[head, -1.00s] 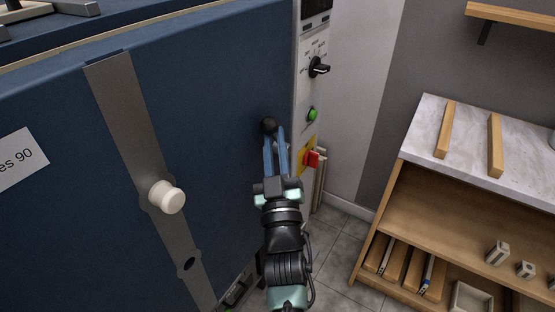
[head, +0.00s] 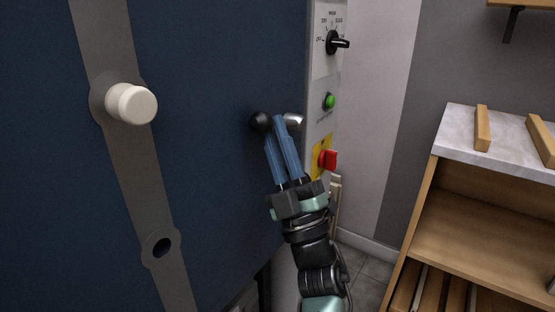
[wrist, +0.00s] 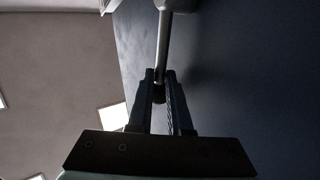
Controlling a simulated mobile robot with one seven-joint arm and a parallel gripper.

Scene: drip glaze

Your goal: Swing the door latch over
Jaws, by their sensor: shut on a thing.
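The blue kiln door (head: 215,60) fills the left and middle of the head view. The door latch shows at its right edge as a black ball knob (head: 261,122) and a pale metal end (head: 293,120). My gripper (head: 272,128) reaches up from below with its blue fingers at the latch, between knob and metal end. In the wrist view, the grey latch rod (wrist: 164,38) runs down to between the fingertips (wrist: 161,78), which are shut on it. The fingers hide the middle of the latch in the head view.
A metal strap (head: 115,55) with a white knob (head: 132,104) crosses the door. Right of the door, the control panel has a black dial (head: 334,42), a green button (head: 330,101) and a red switch (head: 328,159). A wooden shelf unit (head: 470,210) stands at right.

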